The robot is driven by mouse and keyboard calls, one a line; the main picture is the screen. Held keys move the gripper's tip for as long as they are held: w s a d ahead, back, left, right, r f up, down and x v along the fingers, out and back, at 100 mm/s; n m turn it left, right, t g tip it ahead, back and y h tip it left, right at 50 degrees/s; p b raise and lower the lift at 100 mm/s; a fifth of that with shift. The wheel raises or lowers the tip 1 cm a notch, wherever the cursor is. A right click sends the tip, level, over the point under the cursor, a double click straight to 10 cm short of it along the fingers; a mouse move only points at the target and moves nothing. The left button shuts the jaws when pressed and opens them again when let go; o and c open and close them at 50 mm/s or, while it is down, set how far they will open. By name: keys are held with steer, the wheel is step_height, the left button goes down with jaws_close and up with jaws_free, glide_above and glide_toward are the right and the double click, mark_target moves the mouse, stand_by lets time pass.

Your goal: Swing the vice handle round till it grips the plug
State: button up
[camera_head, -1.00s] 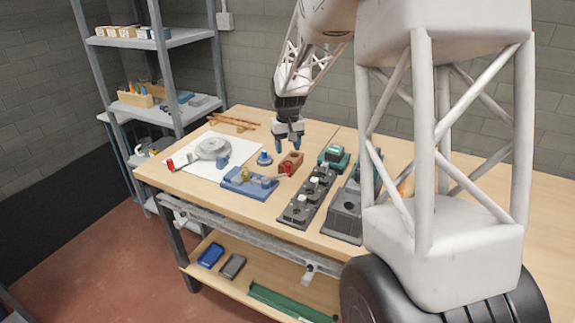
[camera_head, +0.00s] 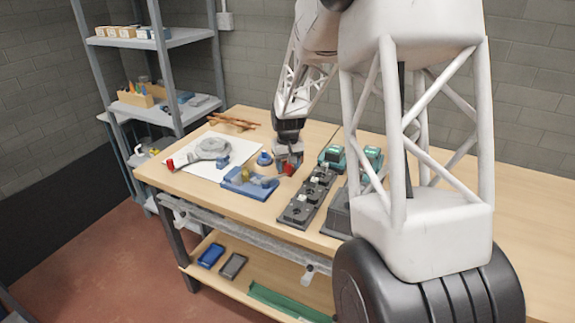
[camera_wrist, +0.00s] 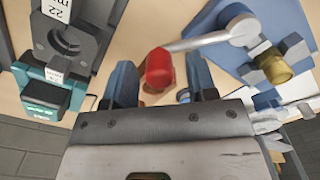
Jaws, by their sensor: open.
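The blue vice (camera_head: 247,184) sits on the bench; its blue body (camera_wrist: 228,22) fills the upper right of the wrist view. A brass plug (camera_wrist: 272,66) stands at the vice, beside a blue jaw block (camera_wrist: 297,48); I cannot tell whether they touch. The vice handle is a grey lever (camera_wrist: 205,40) with a red knob (camera_wrist: 159,68) at its end. My gripper (camera_wrist: 160,88) is open, its two blue fingers on either side of the red knob. The knob appears between them, and I see no finger clearly touching it. In the head view my gripper (camera_head: 288,168) is low over the bench.
A grey tray with round sockets (camera_head: 305,200) and teal-topped devices (camera_head: 332,156) stand right of my gripper. A blue round part (camera_head: 264,159) is close on the left. A white sheet (camera_head: 190,168) with a grey disc-shaped part (camera_head: 212,148) lies farther left.

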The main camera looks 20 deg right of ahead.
jaws_close()
steer(key=shift+s, duration=0.15)
stand_by(0.4)
steer(key=shift+s+m, duration=0.8)
steer(key=shift+m, duration=0.5)
steer(key=s+m, duration=0.1)
steer(key=m, duration=0.1)
steer(key=shift+s+a+m, duration=0.1)
steer(key=shift+s+m, duration=0.2)
steer(key=shift+s, duration=0.1)
steer(key=s+m, duration=0.1)
steer(key=s+a+m, duration=0.1)
steer(key=m, duration=0.1)
steer(key=shift+s+a+m, duration=0.1)
steer(key=shift+s+m, duration=0.05)
steer(key=shift+m, duration=0.15)
steer(key=shift+s+a+m, duration=0.3)
steer(key=shift+s+m, duration=0.1)
steer(key=shift+m, duration=0.3)
steer(key=shift+s+f, duration=0.1)
